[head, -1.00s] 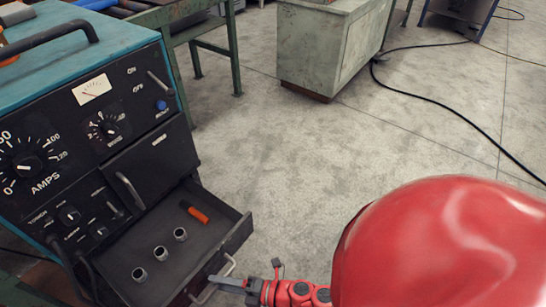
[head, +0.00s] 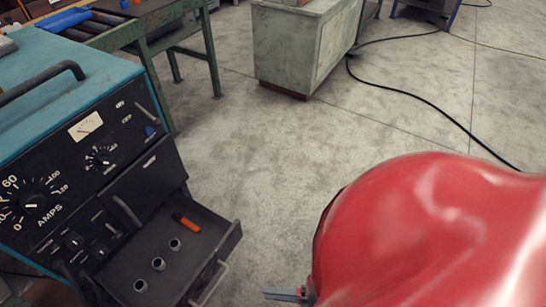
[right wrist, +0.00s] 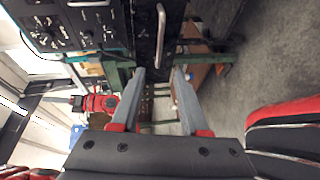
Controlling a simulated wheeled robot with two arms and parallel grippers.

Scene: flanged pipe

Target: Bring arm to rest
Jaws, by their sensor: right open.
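My right gripper (head: 288,294) is at the bottom of the head view, right of the open drawer (head: 206,262) and apart from its handle. In the right wrist view its two grey fingers (right wrist: 158,76) are spread with nothing between them. A red arm section (right wrist: 98,103) shows at the left of that view, likely my left arm; its jaws are too small to make out. My left gripper is not seen in the head view. My red arm covers the lower right of the head view and hides the floor there.
The welding machine (head: 70,150) stands at the left. Its pulled-out drawer holds three metal rings (head: 158,264) and an orange-handled tool (head: 187,223). A green-legged bench (head: 140,40) and a pale cabinet (head: 300,50) stand behind. A black cable (head: 420,98) crosses otherwise open floor.

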